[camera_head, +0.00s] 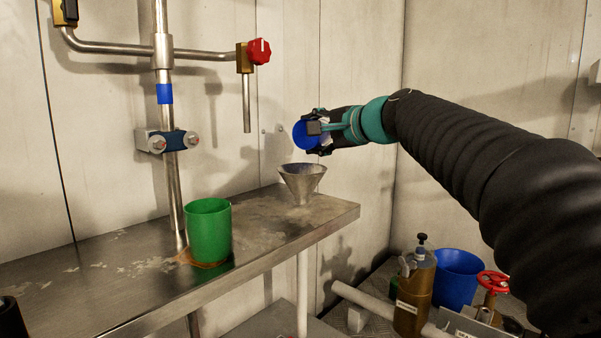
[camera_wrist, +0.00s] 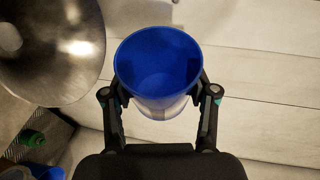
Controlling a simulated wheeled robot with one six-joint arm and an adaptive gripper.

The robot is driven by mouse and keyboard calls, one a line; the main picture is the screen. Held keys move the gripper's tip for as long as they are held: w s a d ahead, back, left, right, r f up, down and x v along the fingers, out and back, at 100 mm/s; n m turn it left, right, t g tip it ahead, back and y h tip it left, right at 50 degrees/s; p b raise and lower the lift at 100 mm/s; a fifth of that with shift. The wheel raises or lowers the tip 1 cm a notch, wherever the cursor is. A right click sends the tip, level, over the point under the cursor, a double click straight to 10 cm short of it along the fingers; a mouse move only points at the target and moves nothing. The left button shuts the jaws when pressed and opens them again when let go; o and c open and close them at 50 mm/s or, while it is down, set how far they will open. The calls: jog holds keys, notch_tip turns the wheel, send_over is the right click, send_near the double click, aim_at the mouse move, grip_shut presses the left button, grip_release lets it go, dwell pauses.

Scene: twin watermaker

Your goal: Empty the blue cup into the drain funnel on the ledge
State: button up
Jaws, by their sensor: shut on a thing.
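My gripper (camera_head: 322,128) is shut on the blue cup (camera_head: 303,135) and holds it in the air above the ledge, close to the back wall. The cup is tilted, its mouth turned toward the left. The metal drain funnel (camera_head: 302,184) stands on the ledge (camera_head: 262,243), a little below the cup in the head view. In the wrist view the blue cup (camera_wrist: 158,66) sits between both fingers, its inside visible; I cannot tell whether liquid is in it. The wide funnel mouth (camera_wrist: 50,45) shows at the upper left, beside the cup.
A green cup (camera_head: 209,232) stands on the ledge left of the funnel. A steel pipe (camera_head: 172,200) with a red-handled tap (camera_head: 258,52) rises behind it. Below the ledge at right are a brown bottle (camera_head: 414,292), a blue bucket (camera_head: 457,278) and a red valve wheel (camera_head: 493,282).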

jog(key=shift+s+a+r+n+t, duration=0.1)
jog(key=shift+s+r+n+t, duration=0.15)
jog(key=shift+n, duration=0.25)
jog(key=shift+s+a+r+n+t, duration=0.1)
jog(key=shift+r+n+t, duration=0.1)
jog(key=shift+n+t, duration=0.25)
dwell(0.9)
dwell(0.8)
jog(key=shift+w+d+f+m+g, duration=0.15)
jog(key=shift+w+f+m+g, duration=0.15)
jog(key=shift+m+g, duration=0.3)
jog(key=shift+r+m+p, duration=0.2)
jog(key=shift+m+p, duration=0.15)
jog(key=shift+w+d+f+m+g+p, duration=0.15)
jog(key=shift+m+g+p, duration=0.2)
jog(key=shift+p, duration=0.25)
jog(key=shift+f, duration=0.3)
jog(key=shift+p, duration=0.35)
